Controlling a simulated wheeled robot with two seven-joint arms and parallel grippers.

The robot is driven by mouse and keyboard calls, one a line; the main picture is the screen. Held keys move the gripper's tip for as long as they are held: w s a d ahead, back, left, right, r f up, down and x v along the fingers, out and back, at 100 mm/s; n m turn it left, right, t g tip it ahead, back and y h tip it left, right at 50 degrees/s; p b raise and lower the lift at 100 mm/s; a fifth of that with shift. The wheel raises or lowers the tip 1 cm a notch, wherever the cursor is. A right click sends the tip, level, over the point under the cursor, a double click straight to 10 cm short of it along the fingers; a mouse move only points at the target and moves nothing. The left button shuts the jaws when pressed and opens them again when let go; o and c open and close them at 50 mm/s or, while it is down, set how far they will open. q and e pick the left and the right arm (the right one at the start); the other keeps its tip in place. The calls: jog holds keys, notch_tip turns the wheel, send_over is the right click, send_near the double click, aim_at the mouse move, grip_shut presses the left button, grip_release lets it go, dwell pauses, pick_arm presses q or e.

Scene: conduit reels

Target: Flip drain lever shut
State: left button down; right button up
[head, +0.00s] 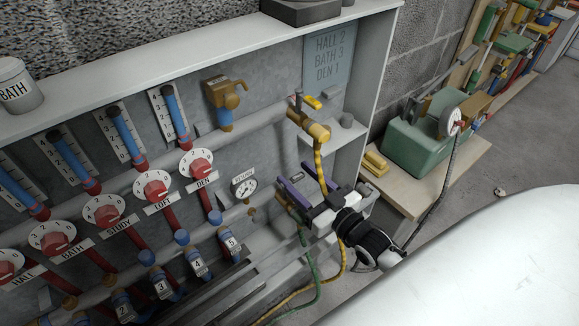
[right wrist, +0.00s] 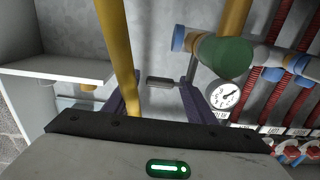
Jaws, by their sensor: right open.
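A small yellow lever (head: 312,102) stands above a brass fitting (head: 308,126) at the right end of the upper pipe in the head view. A yellow hose hangs from that fitting. I cannot tell for sure which part is the drain lever. My right gripper (head: 306,182) is open in front of the panel, below the brass fitting and right of the return gauge (head: 244,189). In the right wrist view its purple fingers (right wrist: 162,100) stand apart, with a small grey bar (right wrist: 160,83) seen between them. Contact with it cannot be told. My left gripper is not in view.
The yellow hose (right wrist: 115,55) runs close by the fingers in the right wrist view; a green-ended pipe (right wrist: 225,52) lies to the right. A green hose (head: 304,262) hangs below the gripper. A green machine (head: 418,140) stands on a bench at right.

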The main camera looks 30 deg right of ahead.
aim_at(300, 178)
jog(key=s, duration=0.5)
jog(key=shift+s+d, duration=0.3)
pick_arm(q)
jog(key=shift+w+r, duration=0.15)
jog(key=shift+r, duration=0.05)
